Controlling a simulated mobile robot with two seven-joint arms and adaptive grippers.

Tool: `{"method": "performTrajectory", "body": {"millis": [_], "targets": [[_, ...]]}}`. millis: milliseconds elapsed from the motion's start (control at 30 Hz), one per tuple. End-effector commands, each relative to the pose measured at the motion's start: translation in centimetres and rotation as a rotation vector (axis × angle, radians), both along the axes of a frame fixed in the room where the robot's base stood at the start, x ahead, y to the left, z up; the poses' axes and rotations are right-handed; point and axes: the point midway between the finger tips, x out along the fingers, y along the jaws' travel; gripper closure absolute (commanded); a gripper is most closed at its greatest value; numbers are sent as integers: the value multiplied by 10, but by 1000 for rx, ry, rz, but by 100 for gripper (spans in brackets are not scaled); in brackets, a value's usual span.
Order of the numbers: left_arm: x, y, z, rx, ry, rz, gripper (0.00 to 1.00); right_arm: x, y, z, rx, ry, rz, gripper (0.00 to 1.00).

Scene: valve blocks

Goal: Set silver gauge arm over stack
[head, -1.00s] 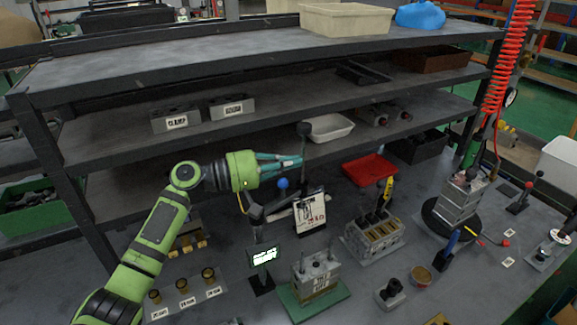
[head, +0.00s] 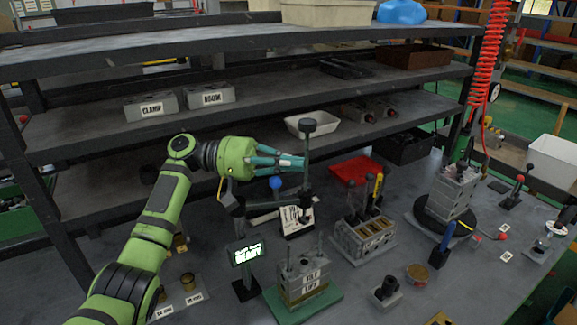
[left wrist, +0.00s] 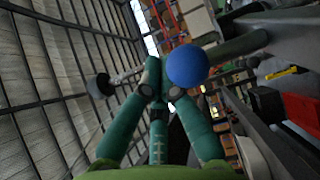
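The gauge arm (head: 270,202) is a dark jointed arm on a stand behind the small screen; it looks dark grey here. A tall post with a black knob (head: 308,126) rises from its free end. My left gripper (head: 303,162) has its teal fingers closed around this post. The left wrist view shows the fingers (left wrist: 155,82) together at the rod, with the black knob (left wrist: 101,86) to the left. The block stack (head: 303,278) stands on a green plate (head: 330,299). In the head view the post appears above and behind the stack. My right gripper is not in view.
A blue ball (head: 276,183) is close to the gripper. The lit screen (head: 246,254) stands left of the stack. A card on a stand (head: 297,219) is behind, and a valve block with levers (head: 362,237) is to the right. Shelving (head: 230,130) is behind the gripper.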

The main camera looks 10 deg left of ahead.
Motion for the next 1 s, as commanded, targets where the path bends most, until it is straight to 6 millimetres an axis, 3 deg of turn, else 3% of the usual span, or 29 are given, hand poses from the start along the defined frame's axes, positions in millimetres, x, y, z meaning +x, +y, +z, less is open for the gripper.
{"method": "performTrajectory", "body": {"millis": [1000], "targets": [[-7,-6,1,0,0,1,100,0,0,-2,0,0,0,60]]}}
